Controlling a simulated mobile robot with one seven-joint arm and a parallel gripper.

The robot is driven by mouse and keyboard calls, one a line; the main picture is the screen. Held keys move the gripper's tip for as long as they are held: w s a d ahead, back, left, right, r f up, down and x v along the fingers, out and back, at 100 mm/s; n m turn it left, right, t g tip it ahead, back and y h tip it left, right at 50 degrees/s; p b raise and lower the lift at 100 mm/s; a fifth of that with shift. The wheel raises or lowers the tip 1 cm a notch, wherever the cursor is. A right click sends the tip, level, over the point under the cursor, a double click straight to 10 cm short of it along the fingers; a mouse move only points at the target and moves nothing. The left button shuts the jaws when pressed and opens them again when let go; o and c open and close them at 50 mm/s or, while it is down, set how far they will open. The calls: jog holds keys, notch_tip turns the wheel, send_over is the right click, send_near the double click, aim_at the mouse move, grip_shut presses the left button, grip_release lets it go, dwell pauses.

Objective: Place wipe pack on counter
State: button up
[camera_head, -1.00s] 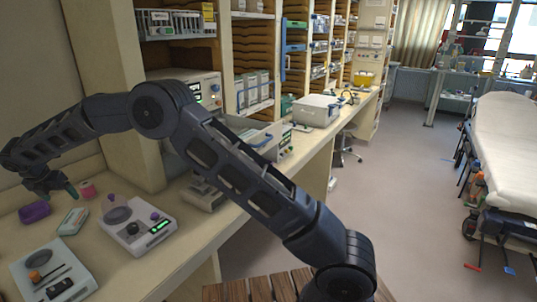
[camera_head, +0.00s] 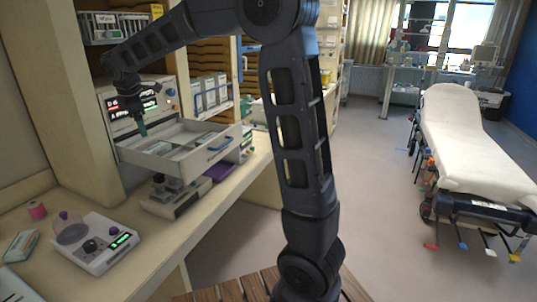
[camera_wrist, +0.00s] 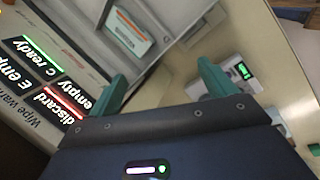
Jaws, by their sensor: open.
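My gripper (camera_head: 142,130) hangs fingers-down over the back left of an open white drawer (camera_head: 180,165), in front of the wipe warmer's lit panel (camera_head: 135,108). In the wrist view, its green fingers (camera_wrist: 165,88) are apart with nothing between them. A flat white and green pack (camera_wrist: 132,34), apparently a wipe pack, lies in the drawer beyond the fingers, left of the picture's middle. In the head view, pale flat contents (camera_head: 190,145) show in the drawer, too small to tell apart. The counter (camera_head: 165,245) runs below the drawer.
A grey device (camera_head: 178,196) and a purple item (camera_head: 219,170) sit near the drawer. Bare counter lies between and in front.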

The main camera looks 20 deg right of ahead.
jog(key=s+d+r+m, duration=0.1)
jog(key=s+d+m, duration=0.45)
jog(key=d, duration=0.65)
jog(key=s+d+r+m, duration=0.1)
jog(key=s+d+m, duration=0.4)
jog(key=d, duration=0.7)
jog(key=s+d+f+m, duration=0.4)
jog(key=s+d, duration=0.2)
jog(key=s, duration=0.3)
jog(key=s+d+f+m, duration=0.3)
jog(key=s+d+m, duration=0.2)
jog(key=s, duration=0.4)
jog(key=shift+s+d+f+t, duration=0.15)
jog(key=shift+d+f+t, duration=0.2)
jog(key=shift+d, duration=0.5)
jog(key=shift+m, duration=0.25)
jog(key=shift+c, duration=0.2)
